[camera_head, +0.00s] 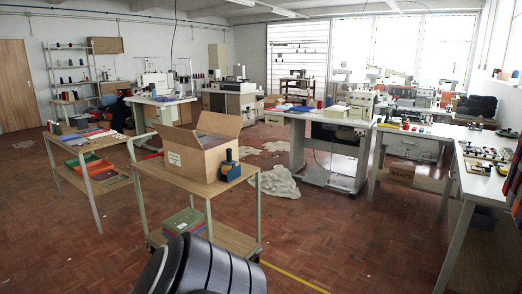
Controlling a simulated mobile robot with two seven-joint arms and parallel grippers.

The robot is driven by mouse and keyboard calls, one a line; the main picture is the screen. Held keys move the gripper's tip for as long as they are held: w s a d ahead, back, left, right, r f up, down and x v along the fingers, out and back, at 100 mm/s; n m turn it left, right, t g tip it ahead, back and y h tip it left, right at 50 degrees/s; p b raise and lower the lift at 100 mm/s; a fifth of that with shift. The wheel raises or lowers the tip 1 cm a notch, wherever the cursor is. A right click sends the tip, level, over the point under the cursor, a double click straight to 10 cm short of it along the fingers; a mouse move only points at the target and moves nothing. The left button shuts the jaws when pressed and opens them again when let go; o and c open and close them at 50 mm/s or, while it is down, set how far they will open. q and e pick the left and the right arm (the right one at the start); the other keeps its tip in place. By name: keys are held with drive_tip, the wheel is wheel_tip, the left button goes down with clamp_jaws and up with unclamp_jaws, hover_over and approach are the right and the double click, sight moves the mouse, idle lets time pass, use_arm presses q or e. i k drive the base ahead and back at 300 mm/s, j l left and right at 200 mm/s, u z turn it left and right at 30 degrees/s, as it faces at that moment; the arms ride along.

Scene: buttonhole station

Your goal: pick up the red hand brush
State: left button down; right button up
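I cannot make out a red hand brush for certain in the head view. Small red items show on the white workbench (448,131) at the right, too small to tell apart. Red cloth or folders (100,134) lie on the low table at the left. Neither of my grippers is in view. A dark rounded part at the bottom edge seems to be mine.
A wooden cart (158,171) with an open cardboard box (200,146) and a dark blue device (230,169) stands close ahead. Sewing tables stand behind it. Cloth (276,182) lies on the floor. The brick-coloured floor (345,235) at front right is clear.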

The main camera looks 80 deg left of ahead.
sight(161, 153)
drive_tip(key=j+u, duration=0.1)
drive_tip(key=u, duration=0.3)
drive_tip(key=j+u, duration=0.1)
drive_tip(key=u, duration=0.3)
drive_tip(key=j+u, duration=0.1)
drive_tip(key=u, duration=0.3)
drive_tip(key=j+u, duration=0.15)
drive_tip(key=u, duration=0.2)
drive_tip(key=j+u, duration=0.2)
drive_tip(key=u, duration=0.15)
drive_tip(key=j+u, duration=0.15)
drive_tip(key=u, duration=0.2)
drive_tip(key=i+j+u, duration=0.2)
drive_tip(key=j+u, duration=0.15)
drive_tip(key=i+j+u, duration=0.35)
drive_tip(key=i+j, duration=0.35)
drive_tip(key=k+l+u, duration=0.1)
drive_tip(key=u, duration=4.25)
drive_tip(key=k+j, duration=0.05)
